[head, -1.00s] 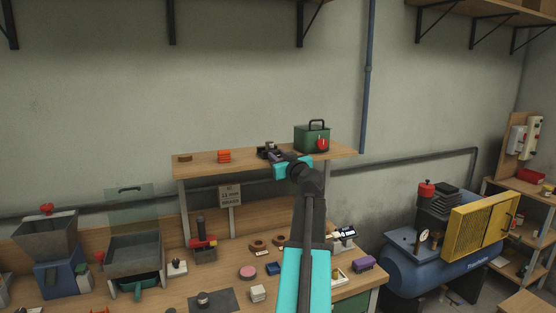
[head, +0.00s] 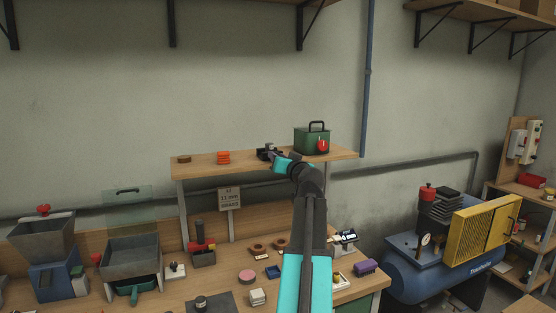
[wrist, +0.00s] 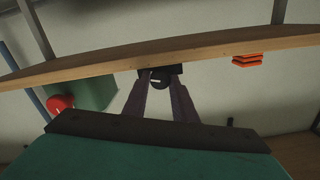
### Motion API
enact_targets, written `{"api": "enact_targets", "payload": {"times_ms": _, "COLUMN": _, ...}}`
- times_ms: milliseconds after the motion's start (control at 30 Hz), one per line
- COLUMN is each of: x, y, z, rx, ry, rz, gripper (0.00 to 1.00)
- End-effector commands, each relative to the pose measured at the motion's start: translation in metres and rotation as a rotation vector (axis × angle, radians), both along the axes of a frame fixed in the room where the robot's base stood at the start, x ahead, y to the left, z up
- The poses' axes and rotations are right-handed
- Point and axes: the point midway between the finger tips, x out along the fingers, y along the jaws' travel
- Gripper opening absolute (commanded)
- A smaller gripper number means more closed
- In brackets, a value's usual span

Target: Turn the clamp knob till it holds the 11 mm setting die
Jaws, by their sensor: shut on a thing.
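A small dark clamp (head: 263,152) sits at the front edge of the raised wooden shelf, partly hidden by my wrist. In the wrist view, its black block (wrist: 174,69) is at the shelf edge, with a round black knob (wrist: 157,80) bearing a pale mark facing me. My gripper (wrist: 160,87) has a finger on each side of the knob and is shut on it. In the head view, my gripper (head: 273,156) reaches the clamp from the right. I cannot make out the 11 mm setting die or whether the clamp holds it.
The raised shelf (head: 235,168) also carries orange discs (head: 223,157), a brown ring (head: 184,159) and a green box (head: 312,140) with a red heart. Several small parts lie on the bench.

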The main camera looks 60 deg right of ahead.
Motion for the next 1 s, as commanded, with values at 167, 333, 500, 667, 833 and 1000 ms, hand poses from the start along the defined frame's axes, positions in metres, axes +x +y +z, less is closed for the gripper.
{"api": "enact_targets", "payload": {"times_ms": 167, "x": 0.000, "y": 0.000, "z": 0.001, "rx": -0.001, "ry": -0.003, "rz": -0.002, "gripper": 0.02}}
{"api": "enact_targets", "payload": {"times_ms": 333, "x": 0.000, "y": 0.000, "z": 0.001, "rx": -0.002, "ry": -0.002, "rz": -0.002, "gripper": 0.33}}
{"api": "enact_targets", "payload": {"times_ms": 500, "x": 0.000, "y": 0.000, "z": 0.001, "rx": -0.002, "ry": -0.001, "rz": -0.002, "gripper": 0.42}}
{"api": "enact_targets", "payload": {"times_ms": 667, "x": 0.000, "y": 0.000, "z": 0.000, "rx": -0.001, "ry": 0.000, "rz": -0.001, "gripper": 0.42}}
{"api": "enact_targets", "payload": {"times_ms": 833, "x": -0.003, "y": 0.002, "z": 0.000, "rx": -0.001, "ry": 0.000, "rz": -0.001, "gripper": 0.42}}
{"api": "enact_targets", "payload": {"times_ms": 1000, "x": -0.012, "y": 0.009, "z": -0.001, "rx": -0.001, "ry": 0.000, "rz": -0.001, "gripper": 0.42}}
